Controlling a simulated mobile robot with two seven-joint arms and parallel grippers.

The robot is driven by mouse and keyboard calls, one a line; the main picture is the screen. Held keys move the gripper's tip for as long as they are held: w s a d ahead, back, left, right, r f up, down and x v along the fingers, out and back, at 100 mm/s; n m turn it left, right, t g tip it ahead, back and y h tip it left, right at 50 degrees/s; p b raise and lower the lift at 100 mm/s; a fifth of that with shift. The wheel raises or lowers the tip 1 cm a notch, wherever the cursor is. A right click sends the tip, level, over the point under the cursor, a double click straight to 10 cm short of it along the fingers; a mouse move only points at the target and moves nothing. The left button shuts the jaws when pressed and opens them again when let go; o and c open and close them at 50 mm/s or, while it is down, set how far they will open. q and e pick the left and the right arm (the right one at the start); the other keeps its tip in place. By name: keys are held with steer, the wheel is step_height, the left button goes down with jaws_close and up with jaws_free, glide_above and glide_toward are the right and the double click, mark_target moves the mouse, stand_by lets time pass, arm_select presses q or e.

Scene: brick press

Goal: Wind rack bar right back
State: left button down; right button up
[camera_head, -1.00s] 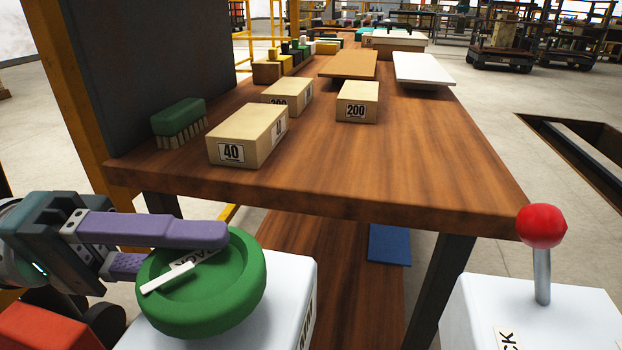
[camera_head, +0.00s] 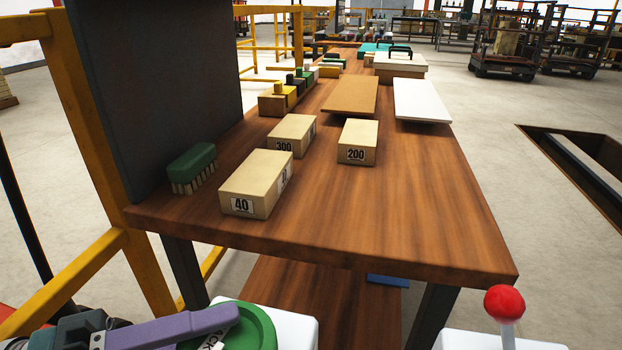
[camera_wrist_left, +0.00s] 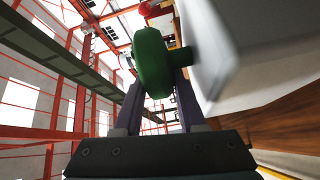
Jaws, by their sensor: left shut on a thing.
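A green handwheel (camera_head: 255,326) sits on a white housing (camera_head: 303,327) at the bottom of the head view, cut off by the lower edge. A label on it reads "ACK" in part. My left gripper (camera_head: 215,332) has its purple fingers at the wheel's left side, shut on the wheel. In the left wrist view the green wheel (camera_wrist_left: 152,62) stands edge-on between the two fingers (camera_wrist_left: 156,90), with the pale housing beside it. The rack bar cannot be made out. My right gripper is not in view.
A red ball lever (camera_head: 504,303) stands on a white box (camera_head: 455,341) at right. The wooden table (camera_head: 400,225) beyond carries blocks marked 40 (camera_head: 255,184), 200 (camera_head: 358,142) and 300 (camera_head: 292,133), and a green brush (camera_head: 192,167). A dark panel (camera_head: 155,90) rises at left.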

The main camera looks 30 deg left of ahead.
arm_select(q)
steer(key=shift+s+n+t+y+p, duration=0.2)
steer(key=shift+n+t+y+p, duration=0.5)
steer(key=shift+y, duration=0.25)
steer(key=shift+s+n+t+y+p, duration=0.15)
steer(key=shift+n+t+y+p, duration=0.4)
steer(key=shift+n+y, duration=0.35)
steer(key=shift+y, duration=0.25)
steer(key=shift+f, duration=0.1)
steer(key=c, duration=0.8)
jaws_free()
steer(key=shift+o, duration=0.2)
steer(key=shift+s, duration=0.1)
steer(key=v, duration=0.9)
steer(key=shift+s+a+b, duration=0.2)
steer(key=shift+s+b, duration=0.15)
steer(key=shift+b, duration=0.05)
